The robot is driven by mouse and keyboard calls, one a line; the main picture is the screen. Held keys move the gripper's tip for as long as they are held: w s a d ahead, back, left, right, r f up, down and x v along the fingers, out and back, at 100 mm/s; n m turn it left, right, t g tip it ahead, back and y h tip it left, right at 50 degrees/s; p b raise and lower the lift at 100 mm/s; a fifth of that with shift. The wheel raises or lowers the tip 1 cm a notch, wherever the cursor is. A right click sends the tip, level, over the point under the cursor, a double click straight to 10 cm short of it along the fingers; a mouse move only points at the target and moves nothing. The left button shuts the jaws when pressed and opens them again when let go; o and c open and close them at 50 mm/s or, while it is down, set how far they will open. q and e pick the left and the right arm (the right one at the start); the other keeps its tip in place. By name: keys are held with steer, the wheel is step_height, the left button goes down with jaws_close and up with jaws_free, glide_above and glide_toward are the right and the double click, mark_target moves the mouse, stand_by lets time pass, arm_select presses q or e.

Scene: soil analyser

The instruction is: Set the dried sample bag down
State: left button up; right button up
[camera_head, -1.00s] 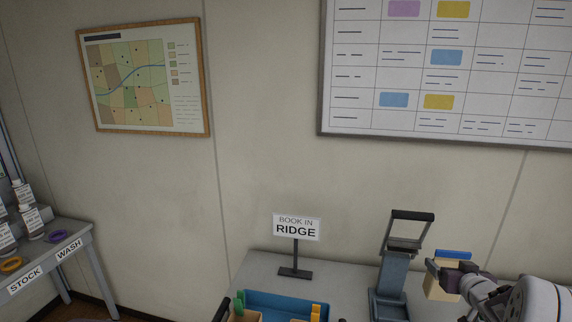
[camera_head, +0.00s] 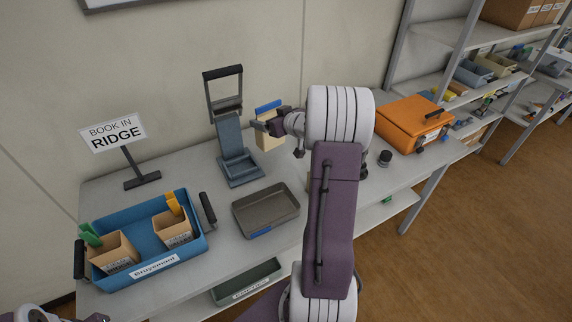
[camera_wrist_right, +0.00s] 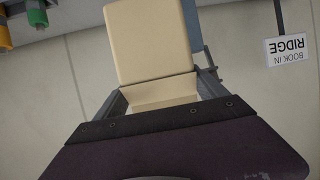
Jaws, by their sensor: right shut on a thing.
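The sample bag (camera_head: 268,137) is a tan bag with a blue clip along its top. My right gripper (camera_head: 262,124) is shut on it and holds it up above the grey table, right of the blue-grey press-like stand (camera_head: 237,160). In the right wrist view the bag (camera_wrist_right: 150,40) fills the space ahead of the gripper (camera_wrist_right: 160,95). Whether its base touches anything is hard to tell. A part of my left arm shows at the bottom left corner of the head view, but its fingertips cannot be made out.
A shallow grey tray (camera_head: 267,222) with a blue tag lies on the table in front of the stand. A blue crate (camera_head: 190,246) holds two clipped bags. A RIDGE sign (camera_head: 113,133) stands behind it. An orange case (camera_head: 412,122) and a small dark knob-like object (camera_head: 385,157) are at the right.

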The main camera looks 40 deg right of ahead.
steer(key=s+d+f+m+h+b, duration=0.15)
steer(key=s+d+f, duration=0.25)
steer(key=s+d, duration=0.45)
steer(key=w+a+f+b, duration=0.2)
steer(key=w+f+b, duration=0.1)
steer(key=w+f, duration=0.7)
steer(key=shift+w+a+f, duration=0.35)
steer(key=shift+w, duration=0.45)
steer(key=shift+f+h, duration=0.1)
steer(key=shift+h, duration=0.15)
steer(key=o, duration=1.8)
steer(key=shift+f, duration=0.1)
steer(key=shift+c, duration=0.2)
steer(key=v, duration=1.2)
steer(key=shift+r+p, duration=0.4)
steer(key=shift+p, duration=0.05)
